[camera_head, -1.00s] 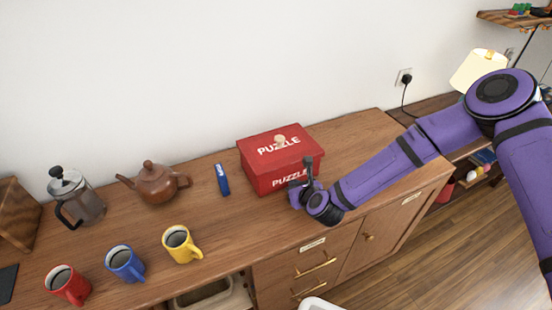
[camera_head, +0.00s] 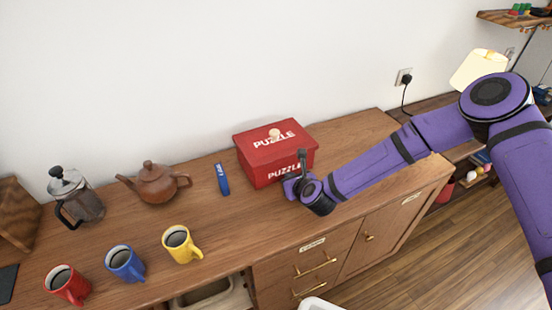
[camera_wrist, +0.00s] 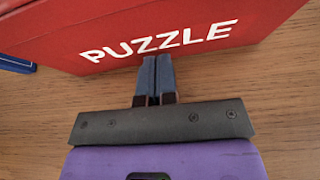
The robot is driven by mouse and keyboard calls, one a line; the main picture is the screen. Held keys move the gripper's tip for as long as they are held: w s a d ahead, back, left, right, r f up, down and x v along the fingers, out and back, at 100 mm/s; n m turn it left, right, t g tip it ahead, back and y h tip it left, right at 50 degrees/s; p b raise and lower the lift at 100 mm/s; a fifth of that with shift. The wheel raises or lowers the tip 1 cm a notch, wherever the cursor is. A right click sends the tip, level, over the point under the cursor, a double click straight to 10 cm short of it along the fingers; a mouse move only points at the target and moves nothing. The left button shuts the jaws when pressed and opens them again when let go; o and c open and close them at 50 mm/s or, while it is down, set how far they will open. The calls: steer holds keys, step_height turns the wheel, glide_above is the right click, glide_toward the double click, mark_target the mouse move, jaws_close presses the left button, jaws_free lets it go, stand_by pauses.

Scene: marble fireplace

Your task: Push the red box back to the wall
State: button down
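The red box (camera_head: 275,141), lettered PUZZLE on its lid and front, stands on the wooden cabinet top (camera_head: 225,229) with a narrow strip of wood between it and the white wall. A pale knob is on its lid. My gripper (camera_head: 296,184) is low in front of the box, near its front face. In the wrist view, the box's red front (camera_wrist: 160,37) fills the top, and my gripper's two fingers (camera_wrist: 156,66) are together with nothing between them. Their tips are at the lower edge of the front face; contact seems likely but cannot be confirmed.
A blue object (camera_head: 222,179) lies just left of the box. Farther left are a brown teapot (camera_head: 155,184), a French press (camera_head: 77,198), and yellow (camera_head: 180,245), blue (camera_head: 125,263) and red (camera_head: 67,284) mugs. The cabinet top right of the box is clear.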

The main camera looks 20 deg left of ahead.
mark_target(285, 171)
steer(key=shift+w+a, duration=1.25)
steer(key=shift+a, duration=0.2)
steer(key=shift+s+d, duration=1.65)
steer(key=shift+d, duration=0.25)
steer(key=shift+r, duration=4)
steer(key=shift+r, duration=0.1)
